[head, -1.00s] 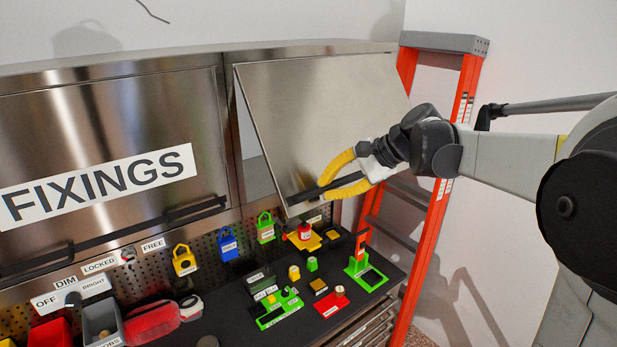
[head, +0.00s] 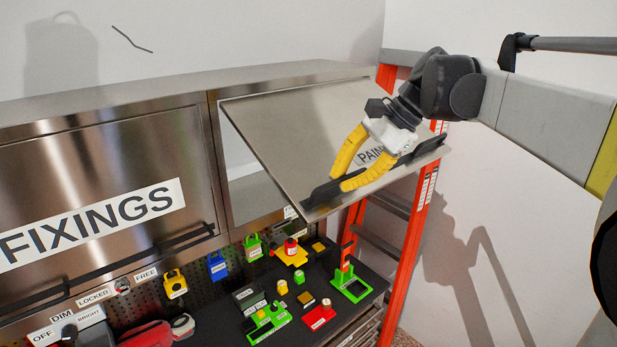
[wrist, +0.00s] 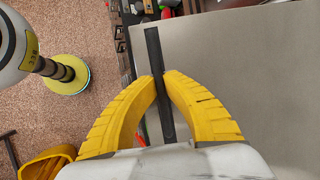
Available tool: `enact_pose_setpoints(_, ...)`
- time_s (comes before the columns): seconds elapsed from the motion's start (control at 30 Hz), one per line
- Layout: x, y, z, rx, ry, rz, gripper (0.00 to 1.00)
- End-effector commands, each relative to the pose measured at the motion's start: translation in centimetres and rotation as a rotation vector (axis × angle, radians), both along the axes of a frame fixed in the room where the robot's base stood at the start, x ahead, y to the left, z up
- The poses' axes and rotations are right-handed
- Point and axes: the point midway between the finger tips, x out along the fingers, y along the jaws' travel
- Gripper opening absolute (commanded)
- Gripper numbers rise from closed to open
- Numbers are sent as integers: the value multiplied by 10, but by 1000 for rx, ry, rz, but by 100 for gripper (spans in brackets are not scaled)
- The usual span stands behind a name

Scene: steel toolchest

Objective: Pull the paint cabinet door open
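The paint cabinet door (head: 280,130) is a steel flap hinged along its top edge. It is tilted outward and up, with a gap at its left side showing the cabinet's inside (head: 245,180). Its label (head: 370,156) is partly hidden by my gripper. A black bar handle (head: 320,192) runs along the door's lower edge. My gripper (head: 338,180) has yellow fingers closed around the handle. In the wrist view the fingertips (wrist: 162,75) press on both sides of the black handle (wrist: 153,48), with the grey door face (wrist: 240,70) to the right.
The fixings cabinet (head: 100,150) to the left is shut. An orange ladder (head: 420,215) stands close on the right. In the wrist view, a yellow-based object (wrist: 65,75) stands at left.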

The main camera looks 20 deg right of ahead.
Motion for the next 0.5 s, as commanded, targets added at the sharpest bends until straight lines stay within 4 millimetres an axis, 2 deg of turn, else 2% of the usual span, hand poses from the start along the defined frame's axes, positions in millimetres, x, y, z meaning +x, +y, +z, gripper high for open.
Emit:
enact_pose_setpoints(0.3,0,0,1,1,-1,0,0)
enact_pose_setpoints(0.4,0,0,1,0,-1,0,32)
enact_pose_setpoints(0.5,0,0,1,0,-1,0,32)
